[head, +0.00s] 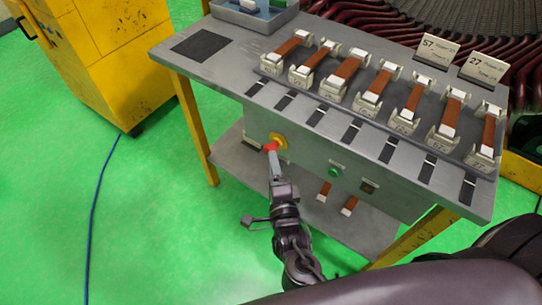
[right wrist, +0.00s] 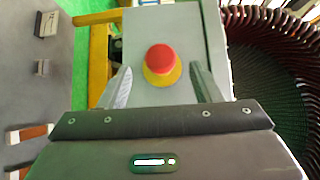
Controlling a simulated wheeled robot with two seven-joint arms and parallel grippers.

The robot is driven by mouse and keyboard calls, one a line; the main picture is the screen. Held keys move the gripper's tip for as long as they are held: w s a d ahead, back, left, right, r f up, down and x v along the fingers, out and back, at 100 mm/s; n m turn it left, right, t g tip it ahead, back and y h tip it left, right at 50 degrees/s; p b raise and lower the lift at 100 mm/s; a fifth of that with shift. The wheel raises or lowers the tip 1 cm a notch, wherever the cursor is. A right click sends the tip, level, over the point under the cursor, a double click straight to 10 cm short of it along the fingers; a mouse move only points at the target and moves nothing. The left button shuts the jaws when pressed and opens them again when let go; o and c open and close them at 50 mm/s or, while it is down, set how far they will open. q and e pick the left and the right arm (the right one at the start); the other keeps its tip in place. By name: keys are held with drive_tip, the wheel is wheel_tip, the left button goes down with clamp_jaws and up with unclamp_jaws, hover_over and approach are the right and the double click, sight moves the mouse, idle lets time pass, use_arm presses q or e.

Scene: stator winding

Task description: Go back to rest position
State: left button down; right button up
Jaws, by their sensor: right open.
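My right gripper (head: 273,158) is in front of the table's front panel, at the red emergency button (head: 270,147) with its yellow base (head: 280,141). In the right wrist view my right gripper (right wrist: 161,70) is open. The red button (right wrist: 161,57) shows between its two fingers, with space on each side. I cannot tell whether the fingers touch the button or its base. Nothing is held. My left gripper is not in view.
The grey table (head: 205,75) carries a row of several white holders with brown coils (head: 345,70). A green button (head: 334,171) sits on the front panel, above a lower shelf (head: 240,170). A yellow cabinet (head: 105,60) stands left. Green floor (head: 150,230) is open at lower left.

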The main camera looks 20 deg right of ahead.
drive_tip(key=shift+s+a, duration=0.1)
drive_tip(key=shift+s, duration=0.85)
drive_tip(key=s+f+n+g+y+p, duration=0.1)
drive_tip(key=s+f+n+g, duration=0.2)
drive_tip(key=f, duration=0.6)
drive_tip(key=s+a+f+n+g+y, duration=0.1)
drive_tip(key=s+f+n+g, duration=0.15)
drive_tip(key=f+n, duration=0.4)
drive_tip(key=s+f+n+g+y+p, duration=0.15)
drive_tip(key=s+f, duration=0.25)
drive_tip(key=f, duration=0.7)
drive_tip(key=s+d+f+n+g, duration=0.3)
drive_tip(key=s+f, duration=0.2)
drive_tip(key=s, duration=0.3)
drive_tip(key=s+d+f+n+g+h+p, duration=0.1)
drive_tip(key=s+d+f+n+g, duration=0.2)
drive_tip(key=s, duration=0.5)
drive_tip(key=s+d+f+n+g, duration=0.3)
drive_tip(key=s+d+f+n, duration=0.1)
drive_tip(key=s+f, duration=0.3)
drive_tip(key=shift+s+d+f+n+g, duration=0.15)
drive_tip(key=shift+s+f+n+g, duration=0.15)
drive_tip(key=shift+s+f+n, duration=0.1)
drive_tip(key=shift+s+d, duration=0.1)
drive_tip(key=shift+s, duration=0.1)
drive_tip(key=shift+c, duration=0.5)
